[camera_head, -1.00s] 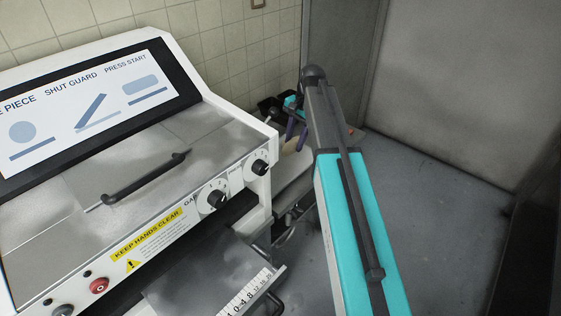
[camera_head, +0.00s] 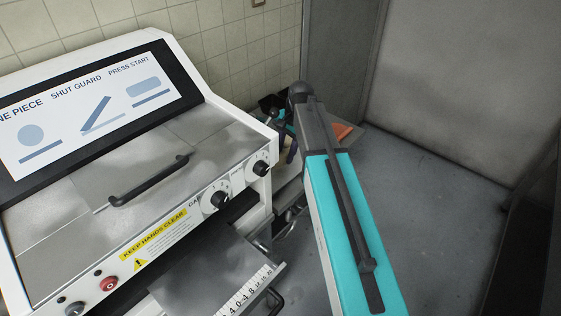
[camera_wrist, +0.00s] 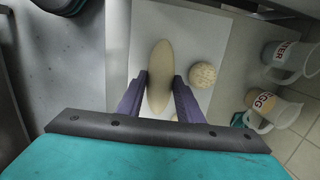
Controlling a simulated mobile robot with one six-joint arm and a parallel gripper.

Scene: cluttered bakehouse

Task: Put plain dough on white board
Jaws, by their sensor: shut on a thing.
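In the wrist view, my gripper (camera_wrist: 161,75) has its two purple fingers closed on a long, smooth, pale plain dough (camera_wrist: 159,60). The dough is in front of the white board (camera_wrist: 190,35); I cannot tell whether it touches the board or is held just above it. A round, speckled dough (camera_wrist: 203,75) lies on the board to the right of the fingers. A small pale bit shows low between the fingers, mostly hidden. In the head view, my gripper (camera_head: 287,145) is small and partly hidden behind my arm.
A jug marked WATER (camera_wrist: 284,58) and a jug marked EGG (camera_wrist: 266,102) stand right of the board. A large white machine (camera_head: 130,180) with a handled guard fills the left of the head view. An orange thing (camera_head: 343,131) lies beyond my arm. Grey floor (camera_head: 430,200) at right is clear.

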